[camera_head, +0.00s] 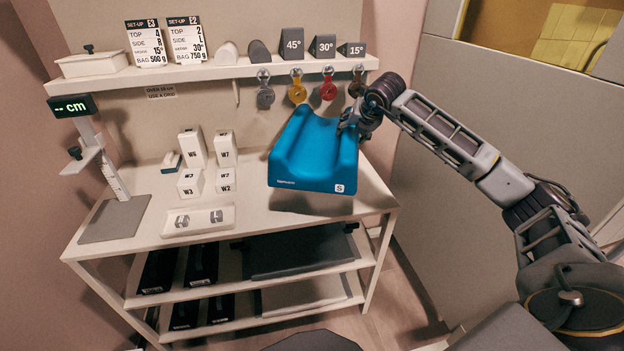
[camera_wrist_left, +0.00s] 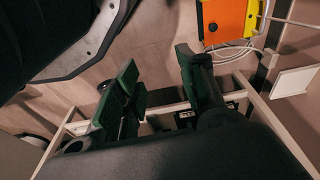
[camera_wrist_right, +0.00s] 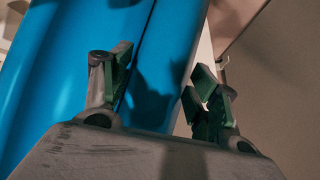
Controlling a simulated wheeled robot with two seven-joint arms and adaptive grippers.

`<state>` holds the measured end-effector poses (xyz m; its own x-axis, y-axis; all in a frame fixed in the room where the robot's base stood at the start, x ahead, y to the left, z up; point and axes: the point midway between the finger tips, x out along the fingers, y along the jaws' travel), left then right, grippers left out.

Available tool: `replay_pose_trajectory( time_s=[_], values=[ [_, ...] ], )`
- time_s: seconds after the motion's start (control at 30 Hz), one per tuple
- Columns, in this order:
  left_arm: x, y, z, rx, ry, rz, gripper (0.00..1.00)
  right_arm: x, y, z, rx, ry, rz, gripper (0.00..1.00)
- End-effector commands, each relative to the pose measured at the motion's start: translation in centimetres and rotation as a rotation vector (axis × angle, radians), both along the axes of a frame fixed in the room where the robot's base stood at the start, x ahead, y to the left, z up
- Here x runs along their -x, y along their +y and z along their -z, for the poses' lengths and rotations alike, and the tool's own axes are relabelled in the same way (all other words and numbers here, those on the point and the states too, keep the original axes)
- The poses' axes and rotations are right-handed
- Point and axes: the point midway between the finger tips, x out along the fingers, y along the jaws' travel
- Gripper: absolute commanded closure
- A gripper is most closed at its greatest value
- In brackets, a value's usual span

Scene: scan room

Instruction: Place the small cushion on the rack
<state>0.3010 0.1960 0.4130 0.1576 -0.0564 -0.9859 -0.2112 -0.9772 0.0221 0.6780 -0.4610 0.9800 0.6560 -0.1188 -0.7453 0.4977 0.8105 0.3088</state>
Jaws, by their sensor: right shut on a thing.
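The small cushion (camera_head: 312,160) is blue, with a scooped top and an "S" on its front face. It is held tilted above the right part of the white table of the rack (camera_head: 255,210). My right gripper (camera_head: 350,124) is shut on the cushion's right edge. In the right wrist view the blue cushion (camera_wrist_right: 60,80) fills the left, and an edge of it runs between the fingers of the right gripper (camera_wrist_right: 162,78). My left gripper (camera_wrist_left: 155,82) shows only in the left wrist view, open and empty, with its fingers apart.
White weight blocks (camera_head: 194,147), a white tray (camera_head: 198,221) and a height gauge (camera_head: 115,180) stand on the table's left. Coloured discs (camera_head: 298,92) hang under the upper shelf (camera_head: 225,70). Dark pads (camera_head: 300,252) and black boxes lie on the lower shelves.

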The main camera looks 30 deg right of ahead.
Motion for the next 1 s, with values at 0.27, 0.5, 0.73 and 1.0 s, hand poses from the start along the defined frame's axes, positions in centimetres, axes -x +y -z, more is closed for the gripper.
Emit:
replay_pose_trajectory(
  time_s=[0.27,0.5,0.73,1.0],
  values=[
    [0.1,0.1,0.4,-0.002,0.0,0.0,0.6,0.0,0.1,-0.1,-0.004,-0.002,0.004,1.0],
    [0.1,0.1,0.5,-0.002,0.001,0.0,0.6,0.0,0.1,0.1,-0.004,-0.002,0.004,1.0],
    [0.0,0.1,0.2,-0.003,0.003,0.001,0.6,0.0,0.1,1.9,-0.004,0.0,0.003,1.0],
    [-0.2,-0.2,-1.7,0.002,0.007,0.004,0.6,0.0,0.1,5.4,-0.004,0.0,0.003,1.0]
  ],
)
